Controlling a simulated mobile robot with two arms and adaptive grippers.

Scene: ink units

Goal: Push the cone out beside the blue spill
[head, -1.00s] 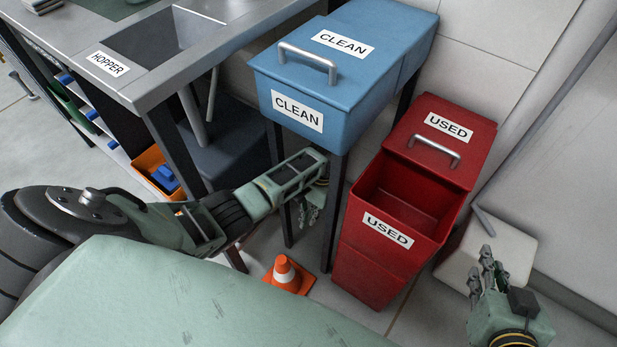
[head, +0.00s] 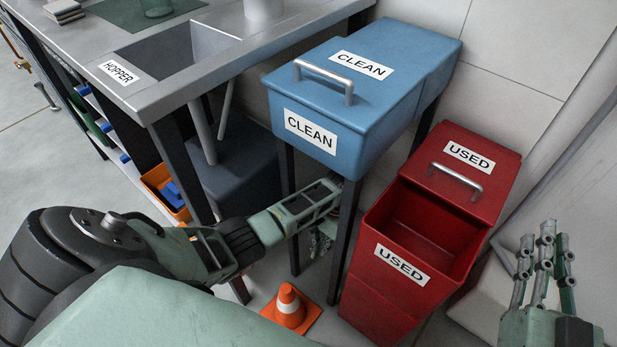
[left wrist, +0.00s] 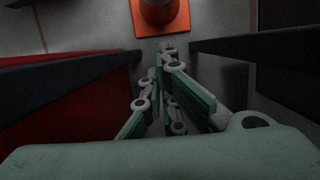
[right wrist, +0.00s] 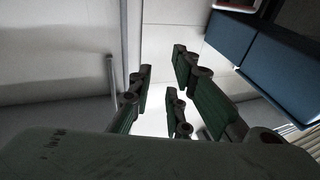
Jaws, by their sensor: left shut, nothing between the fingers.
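The orange cone (head: 289,304) with a white band stands upright on the floor in front of the blue bin's legs. In the left wrist view its orange base (left wrist: 160,26) is at the top, just beyond my fingertips. My left gripper (head: 322,240) is under the blue bin, between its dark legs, behind the cone. Its fingers (left wrist: 167,55) are shut and empty, and point towards the cone; a small gap seems to remain. My right gripper (head: 543,240) is raised at the right, open and empty (right wrist: 165,80). No blue spill shows in any view.
The blue CLEAN bin (head: 390,60) stands on dark legs (head: 338,245) on both sides of my left gripper. The red USED bin (head: 385,300) is close to its right. The hopper bench (head: 165,95) and an orange crate (head: 160,182) are to the left.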

